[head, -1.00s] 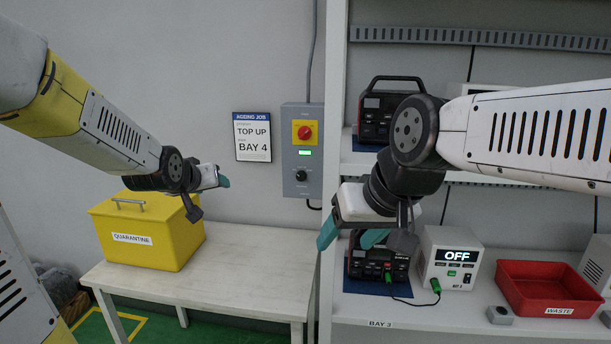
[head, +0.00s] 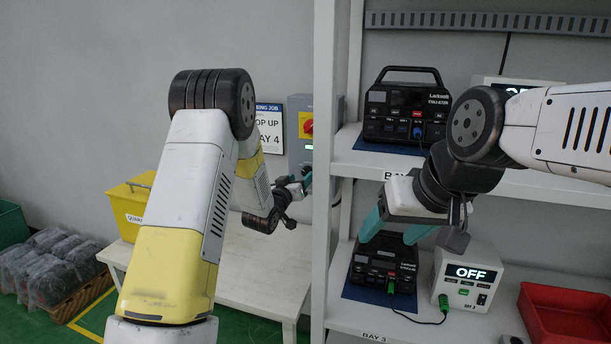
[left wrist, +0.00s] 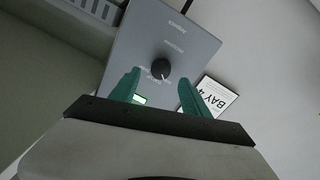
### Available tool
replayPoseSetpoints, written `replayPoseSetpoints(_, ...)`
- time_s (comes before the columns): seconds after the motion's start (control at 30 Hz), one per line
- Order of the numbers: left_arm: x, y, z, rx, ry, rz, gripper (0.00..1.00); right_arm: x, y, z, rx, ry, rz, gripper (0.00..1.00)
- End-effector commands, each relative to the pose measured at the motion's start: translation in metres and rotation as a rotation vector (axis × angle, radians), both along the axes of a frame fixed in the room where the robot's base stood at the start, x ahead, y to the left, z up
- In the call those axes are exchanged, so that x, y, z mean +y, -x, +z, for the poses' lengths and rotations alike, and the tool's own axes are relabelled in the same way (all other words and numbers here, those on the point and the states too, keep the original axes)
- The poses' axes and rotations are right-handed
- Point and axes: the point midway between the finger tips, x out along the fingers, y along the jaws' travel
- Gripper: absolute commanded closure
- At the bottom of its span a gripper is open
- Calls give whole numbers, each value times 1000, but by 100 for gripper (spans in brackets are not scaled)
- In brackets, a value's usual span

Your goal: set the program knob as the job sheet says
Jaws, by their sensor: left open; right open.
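The grey control box (head: 300,130) is on the wall, partly hidden by my left arm in the head view. The left wrist view shows its face (left wrist: 143,45), turned in the picture, with a round black program knob (left wrist: 160,68). Small labels around the knob are hard to read; a pale pointer mark is on its lower right. The job sheet (head: 270,122) reads "TOP UP" and "BAY 4", partly covered by my arm; it also shows in the left wrist view (left wrist: 215,96). My left gripper (left wrist: 159,80) is open, fingers either side of the knob, not visibly gripping. My right gripper (head: 393,228) is open and empty.
The shelf upright (head: 325,200) stands close right of my left gripper. Power stations (head: 402,112) sit on both shelves, with a charger (head: 466,275) showing "OFF" and a red bin (head: 565,315) below. A white table (head: 255,265) holds a yellow quarantine box (head: 125,205).

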Motion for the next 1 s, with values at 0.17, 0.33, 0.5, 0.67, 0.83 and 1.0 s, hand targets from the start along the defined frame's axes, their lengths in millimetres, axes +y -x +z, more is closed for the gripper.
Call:
replayPoseSetpoints(0.17,-10,-24,0,1,0,0,45,0,0,0,0,0,0,36)
replayPoseSetpoints(0.33,-14,-35,0,1,-1,1,45,0,0,0,0,0,0,36)
replayPoseSetpoints(0.5,-14,-36,0,2,-1,1,45,0,0,0,0,0,0,36)
replayPoseSetpoints(0.67,-14,-36,0,2,-1,1,59,0,0,0,0,0,0,36)
replayPoseSetpoints(0.83,-14,-35,0,2,-1,1,92,0,0,0,0,0,0,36)
replayPoseSetpoints(1.0,-14,-35,0,2,-2,0,100,0,0,0,0,0,0,36)
